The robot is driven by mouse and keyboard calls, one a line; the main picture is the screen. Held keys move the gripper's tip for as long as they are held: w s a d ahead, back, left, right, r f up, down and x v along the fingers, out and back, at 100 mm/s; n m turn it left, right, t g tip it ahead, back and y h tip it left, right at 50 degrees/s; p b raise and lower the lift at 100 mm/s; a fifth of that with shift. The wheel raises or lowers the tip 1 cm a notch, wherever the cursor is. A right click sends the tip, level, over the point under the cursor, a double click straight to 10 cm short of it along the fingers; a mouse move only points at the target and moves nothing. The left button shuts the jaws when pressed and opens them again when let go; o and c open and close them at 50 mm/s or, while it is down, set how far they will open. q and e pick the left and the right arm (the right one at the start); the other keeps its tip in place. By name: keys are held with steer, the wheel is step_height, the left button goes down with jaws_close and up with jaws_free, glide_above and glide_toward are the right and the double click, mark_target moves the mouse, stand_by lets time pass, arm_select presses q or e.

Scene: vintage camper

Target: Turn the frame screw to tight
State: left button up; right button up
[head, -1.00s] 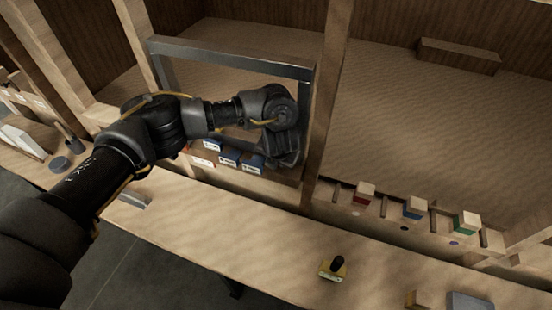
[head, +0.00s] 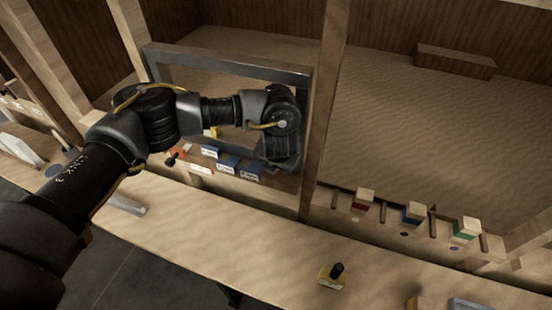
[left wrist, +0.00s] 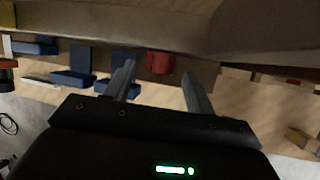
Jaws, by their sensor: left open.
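A grey metal frame (head: 230,62) stands at the back of the workbench, in front of a sandy panel. My left arm reaches across it, and the left gripper is mostly hidden behind my wrist in the head view. In the left wrist view the left gripper (left wrist: 161,88) is open, its two fingers apart. A red, rounded knob-like piece (left wrist: 160,62) shows beyond the gap between the fingers, apparently not gripped. It may be the frame screw, but I cannot tell for sure. My right gripper is not in view.
Blue labelled blocks (head: 227,165) and an orange piece (head: 180,152) sit at the frame's lower edge. A black-knobbed piece (head: 333,277) stands on the bench (head: 240,235), whose front strip is mostly clear.

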arm_select(q)
steer(key=b+v, duration=0.1)
steer(key=v, duration=0.7)
steer(key=shift+s+r+b, duration=0.2)
steer(key=shift+r+b, duration=0.1)
steer(key=shift+r, duration=0.05)
steer(key=shift+d, duration=0.1)
